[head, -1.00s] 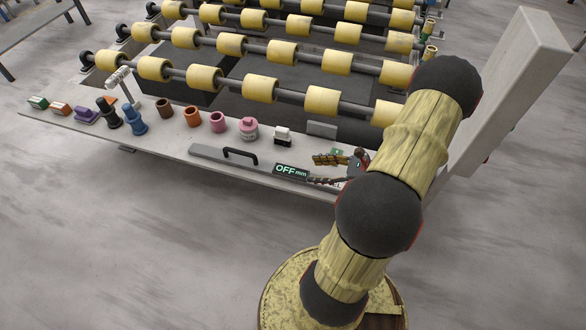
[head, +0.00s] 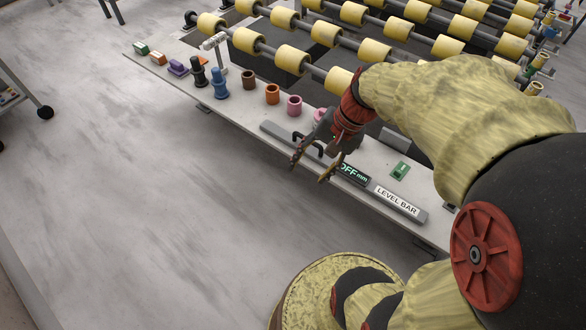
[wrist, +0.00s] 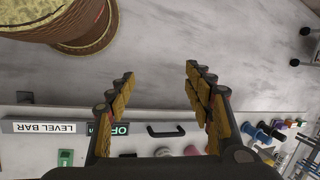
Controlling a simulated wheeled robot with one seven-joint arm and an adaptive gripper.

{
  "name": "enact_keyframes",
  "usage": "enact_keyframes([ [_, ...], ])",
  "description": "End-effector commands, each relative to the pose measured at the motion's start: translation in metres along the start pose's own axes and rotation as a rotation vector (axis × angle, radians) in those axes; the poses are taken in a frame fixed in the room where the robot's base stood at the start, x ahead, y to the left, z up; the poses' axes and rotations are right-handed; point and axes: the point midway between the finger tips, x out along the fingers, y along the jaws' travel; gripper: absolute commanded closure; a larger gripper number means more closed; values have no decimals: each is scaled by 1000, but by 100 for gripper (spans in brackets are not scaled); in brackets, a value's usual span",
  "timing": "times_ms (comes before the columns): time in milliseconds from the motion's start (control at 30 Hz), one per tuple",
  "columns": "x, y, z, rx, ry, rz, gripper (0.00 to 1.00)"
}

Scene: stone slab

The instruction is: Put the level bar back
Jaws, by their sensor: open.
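The level bar (head: 372,187) is a long grey bar with a black handle (head: 308,143), an OFF display and a LEVEL BAR label. It lies along the front edge of the stone slab, and it also shows in the wrist view (wrist: 190,130). My gripper (head: 308,172) is open and empty, its fingers near the handle and partly covering the display. In the wrist view the handle (wrist: 165,130) shows between the spread fingers (wrist: 159,70), and the fingertips reach past the bar over the floor side. I cannot tell the gripper's height above it.
The pale slab (head: 235,107) carries a row of coloured rings, such as an orange ring (head: 272,95), and blue fittings (head: 220,84) left of the bar. A green switch-like block (head: 399,171) sits behind it. Yellow rollers (head: 292,59) stand behind the slab. The floor in front is open.

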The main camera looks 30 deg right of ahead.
Motion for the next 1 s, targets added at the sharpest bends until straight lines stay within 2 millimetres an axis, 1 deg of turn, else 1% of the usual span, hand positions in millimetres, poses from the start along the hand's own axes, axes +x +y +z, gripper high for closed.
enact_keyframes([
  [33,-8,-10,16,-116,42,29,48],
  [200,-34,-27,58,-482,190,115,48],
  [300,-49,-34,79,-671,278,144,48],
  [400,-62,-39,93,-821,353,160,48],
  [500,-71,-42,102,-918,406,166,48],
  [600,-76,-43,107,-968,435,169,48],
  [1000,-77,-43,107,-980,442,171,48],
])
